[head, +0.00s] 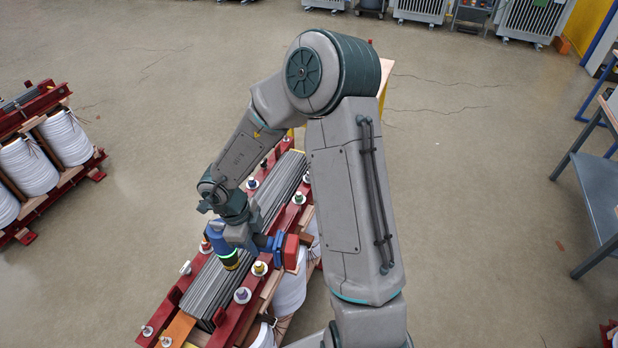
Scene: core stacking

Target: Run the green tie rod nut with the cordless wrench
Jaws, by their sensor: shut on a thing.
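My gripper (238,228) is shut on the cordless wrench (220,237), which has a blue body with a red block at its right end. The wrench's dark nose with a yellow-green ring (230,260) points down over the grey laminated core (207,290), apart from the nuts. A green tie rod nut (299,197) sits on a white washer on the right red clamp beam, up and right of the wrench. A yellow nut (260,268) and a bluish nut (242,294) stand on the same beam, nearer. My forearm hides part of the core's far end.
A red beam (185,290) with more tie rods runs along the core's left side. White coils (290,290) hang below. Another core with white coils (65,140) stands at left. A grey bench (597,190) is at right. The floor between is clear.

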